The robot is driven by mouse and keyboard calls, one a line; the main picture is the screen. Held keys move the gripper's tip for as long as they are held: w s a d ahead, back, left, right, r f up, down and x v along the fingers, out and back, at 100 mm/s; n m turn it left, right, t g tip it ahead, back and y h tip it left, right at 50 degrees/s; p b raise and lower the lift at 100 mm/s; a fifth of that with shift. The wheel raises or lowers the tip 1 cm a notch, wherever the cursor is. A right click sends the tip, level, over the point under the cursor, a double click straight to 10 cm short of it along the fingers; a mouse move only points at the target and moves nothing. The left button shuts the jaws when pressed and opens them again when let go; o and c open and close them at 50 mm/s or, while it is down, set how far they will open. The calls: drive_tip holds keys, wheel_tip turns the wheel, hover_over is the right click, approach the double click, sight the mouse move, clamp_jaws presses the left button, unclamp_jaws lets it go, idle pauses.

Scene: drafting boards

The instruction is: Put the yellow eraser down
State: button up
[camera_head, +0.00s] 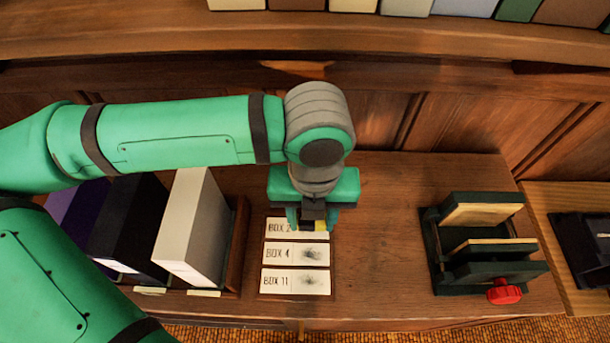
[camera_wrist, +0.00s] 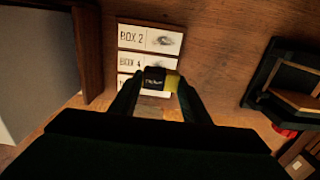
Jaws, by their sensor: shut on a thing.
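The yellow eraser (camera_wrist: 172,82) has a dark sleeve with light lettering and shows between the fingertips in the wrist view. My gripper (camera_wrist: 155,84) is shut on it. In the head view a small yellow part of the eraser (camera_head: 321,225) shows under my gripper (camera_head: 313,226), over the upper part of the label cards. My gripper points down. Whether the eraser touches the cards below it, I cannot tell.
Cards marked BOX 2, BOX 4 and BOX 11 (camera_head: 296,254) lie on the wooden desk (camera_head: 385,240). Upright box files (camera_head: 190,230) stand left in a wooden holder. A dark green press with a red knob (camera_head: 485,270) stands right. The desk between cards and press is clear.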

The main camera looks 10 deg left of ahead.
drive_tip(key=w+a+f, duration=0.1)
drive_tip(key=w+f, duration=0.2)
drive_tip(key=w, duration=0.1)
drive_tip(key=w+a+f, duration=0.2)
drive_tip(key=w+f, duration=0.1)
drive_tip(key=w, duration=0.1)
drive_tip(key=w+a+f, duration=0.2)
drive_tip(key=w, duration=0.2)
drive_tip(key=shift+w+f, duration=0.25)
drive_tip(key=shift+f, duration=0.15)
drive_tip(key=shift+w+a+f, duration=0.15)
drive_tip(key=shift+w+f, duration=0.15)
drive_tip(key=shift+f, duration=0.05)
drive_tip(key=shift+w+a+f, duration=0.1)
drive_tip(key=shift+w+f, duration=0.05)
drive_tip(key=shift+f, duration=1.6)
drive_tip(key=shift+f, duration=0.15)
drive_tip(key=o, duration=1.1)
wheel_tip(320, 180, up, 12)
drive_tip(key=shift+r, duration=0.2)
